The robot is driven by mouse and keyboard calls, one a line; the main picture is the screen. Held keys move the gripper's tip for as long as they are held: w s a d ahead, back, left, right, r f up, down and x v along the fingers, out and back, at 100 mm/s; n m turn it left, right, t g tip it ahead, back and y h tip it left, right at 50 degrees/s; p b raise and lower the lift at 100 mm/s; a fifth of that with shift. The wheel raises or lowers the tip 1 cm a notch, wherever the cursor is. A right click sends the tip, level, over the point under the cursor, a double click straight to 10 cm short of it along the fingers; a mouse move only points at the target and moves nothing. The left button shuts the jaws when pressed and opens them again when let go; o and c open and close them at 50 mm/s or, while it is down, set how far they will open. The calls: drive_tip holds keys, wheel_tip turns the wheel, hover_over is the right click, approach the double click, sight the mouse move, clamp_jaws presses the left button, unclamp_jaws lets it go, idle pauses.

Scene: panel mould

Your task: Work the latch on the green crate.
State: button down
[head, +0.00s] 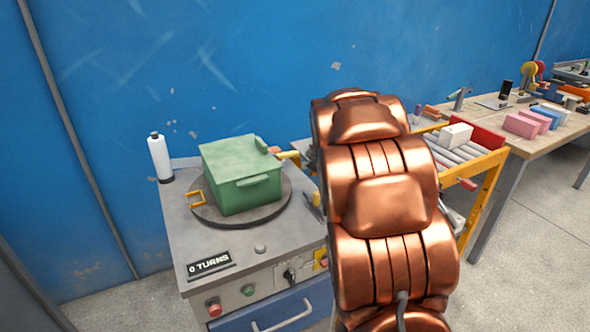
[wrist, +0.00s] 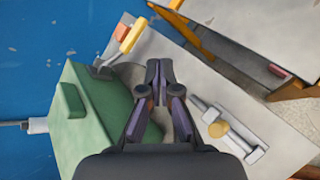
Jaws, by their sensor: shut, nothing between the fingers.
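The green crate (head: 228,172) sits closed on a round dark turntable (head: 209,213). A ledge (head: 253,181) sticks out from its front, and a small raised block (head: 262,145) is on top at the right. In the wrist view the crate (wrist: 100,125) is at the left, with a raised green block (wrist: 70,100). A grey metal piece with a yellow handle (wrist: 131,36) shows by the crate's far edge; I cannot tell whether it is the latch. My gripper (wrist: 159,66) is shut and empty, pointing right of the crate. My arm hides it in the head view.
A grey fitting with a yellow knob (wrist: 218,129) lies right of my gripper. A yellow-framed roller stand (head: 482,175) is at the right.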

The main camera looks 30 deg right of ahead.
drive_tip(key=w+d+f+n+t+y+b, duration=0.1)
drive_tip(key=w+f+n, duration=0.1)
drive_tip(key=n, duration=0.1)
drive_tip(key=w+d+f+n+t+y+b, duration=0.1)
drive_tip(key=w+f+n, duration=0.1)
drive_tip(key=f+n, duration=0.1)
drive_tip(key=w+f+n+t+y, duration=0.1)
drive_tip(key=w+f+n, duration=0.1)
drive_tip(key=n, duration=0.2)
drive_tip(key=shift+w+d+f+y+b, duration=0.2)
drive_tip(key=shift+d+y+b, duration=0.1)
drive_tip(key=shift+d+b, duration=0.1)
drive_tip(key=shift+w+a+f+n+t+y, duration=0.15)
drive_tip(key=shift+f+n+t+y, duration=0.2)
drive_tip(key=shift+n, duration=0.45)
drive_tip(key=shift+p+x, duration=1.05)
drive_tip(key=shift+x, duration=3.2)
drive_tip(key=shift+w+f, duration=0.2)
drive_tip(key=shift+w, duration=0.5)
drive_tip(key=shift+b, duration=0.35)
